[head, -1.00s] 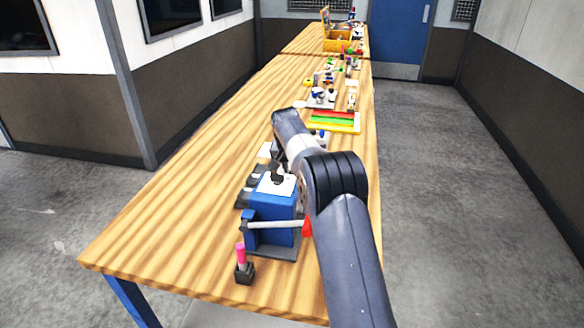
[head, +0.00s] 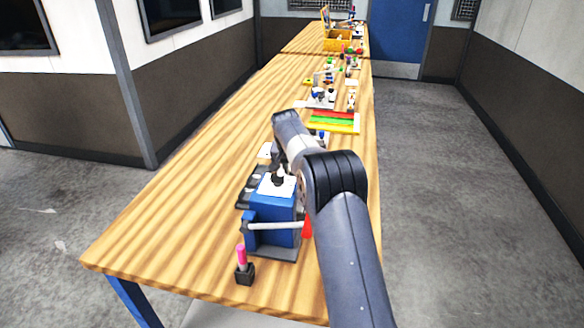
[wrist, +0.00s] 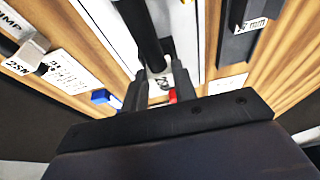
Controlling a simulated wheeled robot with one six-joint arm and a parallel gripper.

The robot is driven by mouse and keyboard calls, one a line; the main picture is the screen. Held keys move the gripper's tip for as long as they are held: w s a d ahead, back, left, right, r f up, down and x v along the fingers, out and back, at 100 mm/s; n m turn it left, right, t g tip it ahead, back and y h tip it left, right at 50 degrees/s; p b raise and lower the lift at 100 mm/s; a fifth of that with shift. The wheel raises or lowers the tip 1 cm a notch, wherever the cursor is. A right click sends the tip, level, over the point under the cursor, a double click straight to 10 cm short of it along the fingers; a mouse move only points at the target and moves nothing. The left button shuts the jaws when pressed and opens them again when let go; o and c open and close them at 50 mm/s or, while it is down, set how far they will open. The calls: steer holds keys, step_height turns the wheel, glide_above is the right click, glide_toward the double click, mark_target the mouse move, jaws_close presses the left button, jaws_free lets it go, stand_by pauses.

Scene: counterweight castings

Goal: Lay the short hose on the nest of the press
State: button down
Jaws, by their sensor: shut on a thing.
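The press (head: 268,232) is a blue block with a grey lever at the near part of the bench. A white plate (head: 268,189) lies on its top, with a small dark part on it. My gripper (head: 279,165) points down just above this plate. In the wrist view my gripper (wrist: 158,76) is shut on a black tube, the short hose (wrist: 147,35), which runs away from the fingertips over a white surface. The hose's near end shows between the fingers. I cannot tell whether the hose touches the nest, which my gripper largely hides.
A pink-topped piece in a black holder (head: 243,272) stands at the near edge. A dark tray (head: 246,192) lies left of the press. A yellow tray with red and green bars (head: 336,122) is farther back. The bench's left side is clear. A "2SN" label (wrist: 24,55) shows in the wrist view.

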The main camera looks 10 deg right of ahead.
steer(key=shift+f, duration=0.1)
stand_by(0.5)
steer(key=c, duration=1.1)
jaws_free()
steer(key=shift+o, duration=0.2)
step_height(320, 180, up, 7)
steer(key=p, duration=0.6)
steer(key=shift+f, duration=0.1)
step_height(320, 180, down, 7)
steer(key=b, duration=0.6)
